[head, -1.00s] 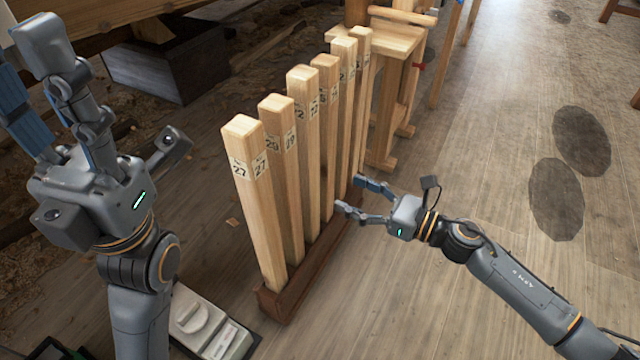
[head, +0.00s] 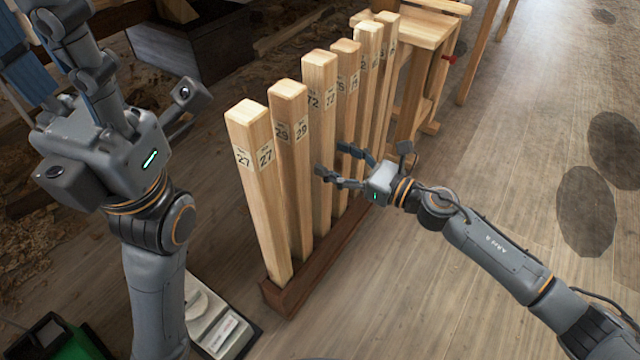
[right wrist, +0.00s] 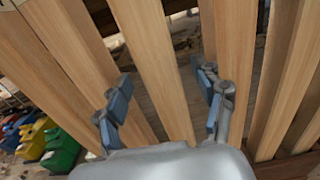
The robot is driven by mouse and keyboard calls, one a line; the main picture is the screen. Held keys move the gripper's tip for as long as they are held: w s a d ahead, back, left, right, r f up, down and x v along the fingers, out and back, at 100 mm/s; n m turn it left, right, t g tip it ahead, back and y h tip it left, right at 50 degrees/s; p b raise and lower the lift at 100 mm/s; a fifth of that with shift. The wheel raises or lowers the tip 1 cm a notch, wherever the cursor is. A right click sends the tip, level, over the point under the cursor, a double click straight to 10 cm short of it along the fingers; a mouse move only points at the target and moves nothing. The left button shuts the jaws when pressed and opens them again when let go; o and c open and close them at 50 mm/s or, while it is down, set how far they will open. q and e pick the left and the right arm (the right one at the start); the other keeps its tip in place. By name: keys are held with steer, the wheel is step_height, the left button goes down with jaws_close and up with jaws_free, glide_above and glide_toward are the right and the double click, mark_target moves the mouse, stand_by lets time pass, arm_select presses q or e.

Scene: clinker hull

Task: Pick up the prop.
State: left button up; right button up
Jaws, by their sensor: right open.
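Several square wooden props stand upright in a row in a dark brown rack (head: 310,285), with number labels near their tops. The nearest prop reads 27 (head: 262,190), then 29 (head: 291,160), then 72 (head: 320,130); labels further back are hard to read. My right gripper (head: 334,163) is open and level, beside the row at about mid-height near the 72 prop. In the right wrist view one prop (right wrist: 155,60) runs between the spread fingers (right wrist: 165,98); contact cannot be told. My left gripper (head: 45,45) is raised at the left, fingers apart, empty.
A wooden trestle (head: 425,60) stands close behind the row's far end. A dark box (head: 190,50) lies at the back left. A pale device (head: 220,325) lies on the floor left of the rack. Coloured bins (right wrist: 40,135) show in the right wrist view.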

steer(key=x, duration=0.2)
steer(key=b+x, duration=0.1)
steer(key=x, duration=0.1)
steer(key=shift+a+f, duration=0.1)
steer(key=shift+f, duration=0.15)
jaws_close()
steer(key=shift+r, duration=0.15)
